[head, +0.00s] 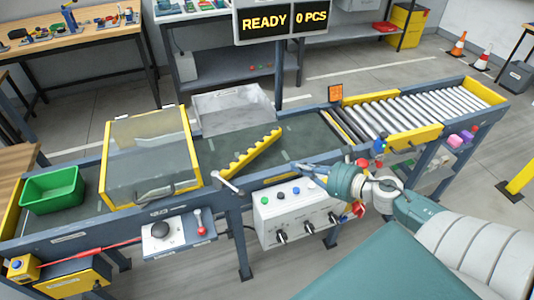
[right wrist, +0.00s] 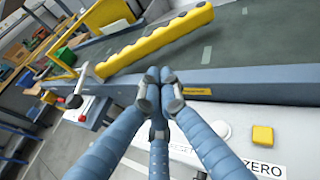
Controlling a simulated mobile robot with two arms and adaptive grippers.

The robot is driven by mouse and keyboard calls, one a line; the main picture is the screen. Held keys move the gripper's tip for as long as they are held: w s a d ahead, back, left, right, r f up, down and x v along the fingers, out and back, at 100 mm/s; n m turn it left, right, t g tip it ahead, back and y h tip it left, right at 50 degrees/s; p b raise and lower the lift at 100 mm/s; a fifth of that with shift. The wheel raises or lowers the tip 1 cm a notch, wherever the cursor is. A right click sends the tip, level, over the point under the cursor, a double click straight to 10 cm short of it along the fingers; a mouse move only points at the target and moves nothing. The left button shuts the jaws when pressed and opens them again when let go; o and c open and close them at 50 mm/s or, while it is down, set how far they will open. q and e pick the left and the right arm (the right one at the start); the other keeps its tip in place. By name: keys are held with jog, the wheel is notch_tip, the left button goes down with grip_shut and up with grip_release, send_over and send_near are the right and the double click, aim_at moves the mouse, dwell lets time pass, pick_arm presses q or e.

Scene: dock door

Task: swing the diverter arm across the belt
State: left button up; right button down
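The diverter arm is a yellow bar with a scalloped edge (head: 250,154), lying at a slant over the dark belt (head: 305,135). It also shows in the right wrist view (right wrist: 155,40), beyond my fingertips. A grey lever with a pale knob (head: 226,182) stands at the front rail near the bar's near left end. My right gripper (head: 308,170) is at the front rail above the white control box, right of the bar and apart from it. In the right wrist view its blue fingers (right wrist: 158,76) meet at the tips with nothing between them. My left gripper is not in view.
A yellow-framed clear hood (head: 150,160) and a green bin (head: 52,190) are on the belt at left. A white control box (head: 295,212) with knobs hangs below the front rail. Rollers (head: 415,108) run at right. A display sign (head: 282,22) stands behind.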

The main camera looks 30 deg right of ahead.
aim_at(261, 145)
jog(key=p+x, duration=0.1)
jog(key=x, duration=0.3)
jog(key=r+p+x, duration=0.1)
jog(key=x, duration=0.3)
jog(key=p+x, duration=0.1)
jog(key=x, duration=0.3)
jog(key=shift+w+a, duration=0.1)
jog(key=shift+w, duration=0.45)
jog(key=shift+w+b, duration=0.1)
jog(key=shift+b, duration=0.25)
jog(key=w+y+b, duration=0.1)
jog(key=b, duration=0.1)
jog(key=w+n+y+b, duration=0.1)
jog(key=w+b, duration=0.1)
jog(key=b, duration=0.1)
jog(key=w+n+g+b, duration=0.1)
jog(key=b, duration=0.2)
jog(key=shift+w+a+f+y, duration=0.2)
jog(key=shift+a+f+y, duration=0.05)
jog(key=shift+y, duration=0.15)
jog(key=shift+w+a+r+b, duration=0.2)
jog(key=shift+w+r+b, duration=0.05)
jog(key=shift+w+b, duration=0.25)
jog(key=shift+r, duration=0.1)
